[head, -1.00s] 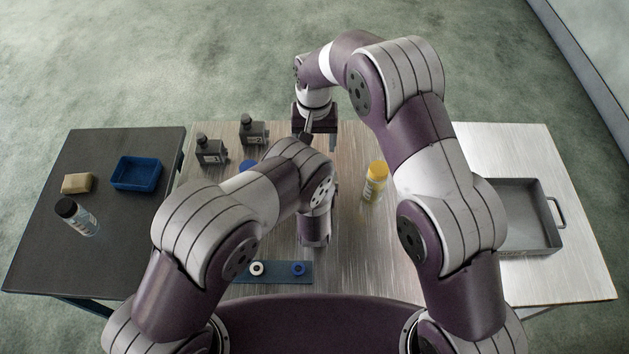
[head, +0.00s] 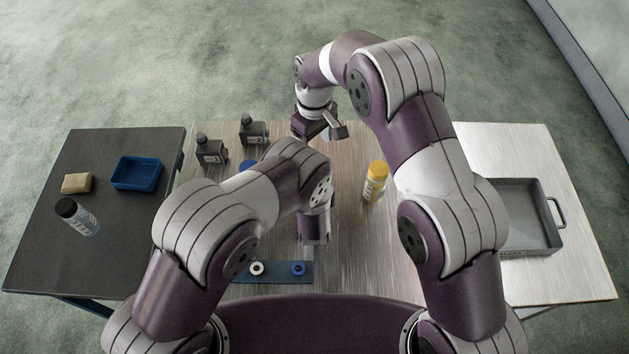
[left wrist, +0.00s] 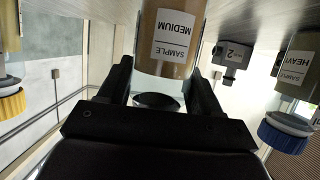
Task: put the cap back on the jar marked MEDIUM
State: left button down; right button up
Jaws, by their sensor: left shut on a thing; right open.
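The jar marked MEDIUM (left wrist: 176,32) shows in the left wrist view, its label upside down, with brown contents below a clear upper part. My left gripper (left wrist: 160,85) has one finger on each side of the jar's top end. A dark round cap (left wrist: 157,101) sits between the fingers, in line with the jar; whether it touches the rim I cannot tell. In the head view my left arm hides this jar, the cap and the left gripper. My right gripper (head: 327,127) is open and empty above the far part of the middle table.
A yellow-capped jar (head: 375,182) stands right of my left arm. The HEAVY jar (left wrist: 293,85) has a blue cap. A blue strip (head: 277,272) with two rings lies in front. A grey tray (head: 555,244) is at right.

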jog(key=n, duration=0.4)
jog(key=shift+n, duration=0.3)
jog(key=n, duration=0.3)
jog(key=shift+n, duration=0.4)
jog(key=n, duration=1.4)
jog(key=shift+f, duration=0.1)
notch_tip(320, 180, down, 8)
jog(key=shift+r, duration=0.1)
